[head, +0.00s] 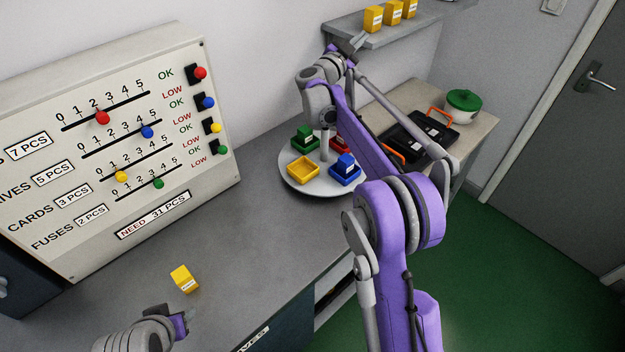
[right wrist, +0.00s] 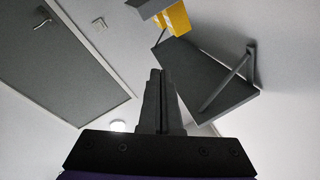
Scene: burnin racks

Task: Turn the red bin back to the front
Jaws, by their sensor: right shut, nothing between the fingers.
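The red bin (head: 336,143) sits at the back right of a round grey turntable (head: 318,186), partly hidden behind my right arm. A green bin (head: 304,139) is at the back left, a yellow bin (head: 303,170) at the front left, and a blue bin (head: 345,171) with blue contents at the front right. My right gripper (head: 356,42) is raised well above and beyond the turntable, close to the wall shelf. In the right wrist view its fingers (right wrist: 161,95) are together and empty. My left gripper (head: 190,317) is low at the bottom left; its finger opening is unclear.
A wall shelf (head: 385,35) holds yellow boxes (head: 374,18). A yellow box (head: 184,279) lies on the grey bench near my left gripper. A slider board (head: 120,150) stands at left. A black case (head: 415,135) and green-lidded pot (head: 463,103) are at right. The bench before the turntable is clear.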

